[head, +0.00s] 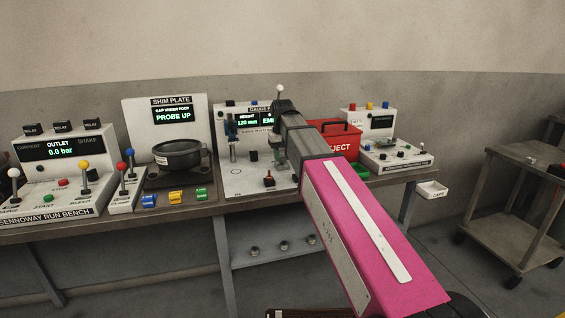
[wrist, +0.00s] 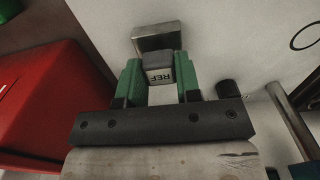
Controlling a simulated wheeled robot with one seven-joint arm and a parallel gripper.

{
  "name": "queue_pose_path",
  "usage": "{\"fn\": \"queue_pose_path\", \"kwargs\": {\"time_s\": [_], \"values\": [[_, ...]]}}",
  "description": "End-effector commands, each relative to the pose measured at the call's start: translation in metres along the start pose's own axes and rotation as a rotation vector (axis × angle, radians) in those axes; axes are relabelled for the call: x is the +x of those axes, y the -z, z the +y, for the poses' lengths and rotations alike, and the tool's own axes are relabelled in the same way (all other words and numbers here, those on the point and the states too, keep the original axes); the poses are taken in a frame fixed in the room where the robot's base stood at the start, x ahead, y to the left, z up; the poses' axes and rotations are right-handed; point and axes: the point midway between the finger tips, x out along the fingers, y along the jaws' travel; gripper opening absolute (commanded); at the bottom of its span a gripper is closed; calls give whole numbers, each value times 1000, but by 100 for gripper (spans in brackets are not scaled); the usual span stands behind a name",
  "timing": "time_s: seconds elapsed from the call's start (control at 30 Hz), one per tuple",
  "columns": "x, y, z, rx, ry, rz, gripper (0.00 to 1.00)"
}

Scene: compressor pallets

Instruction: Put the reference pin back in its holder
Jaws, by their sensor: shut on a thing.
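The reference pin (wrist: 160,75), a grey block with a white label reading REF upside down, is between the green fingers of my gripper (wrist: 159,82) in the wrist view. The gripper is shut on it. A square metal piece (wrist: 157,38) shows just beyond the pin; I cannot tell if it is the holder or part of the pin, nor whether they touch. In the head view my gripper (head: 279,150) is at the gauge station (head: 237,185), with the pin not distinguishable there. The holder is not clearly identifiable.
A red REJECT bin (head: 340,138) stands right of my arm; it also fills the left of the wrist view (wrist: 45,110). A black pot (head: 178,155) sits on the shim plate station.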

Motion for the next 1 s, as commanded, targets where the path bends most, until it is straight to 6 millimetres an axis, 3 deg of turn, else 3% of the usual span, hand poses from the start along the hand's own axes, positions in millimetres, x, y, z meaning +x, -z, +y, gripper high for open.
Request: {"fn": "queue_pose_path", "kwargs": {"time_s": [1.0], "values": [[-35, 0, 0, 0, 0, 0, 0]]}}
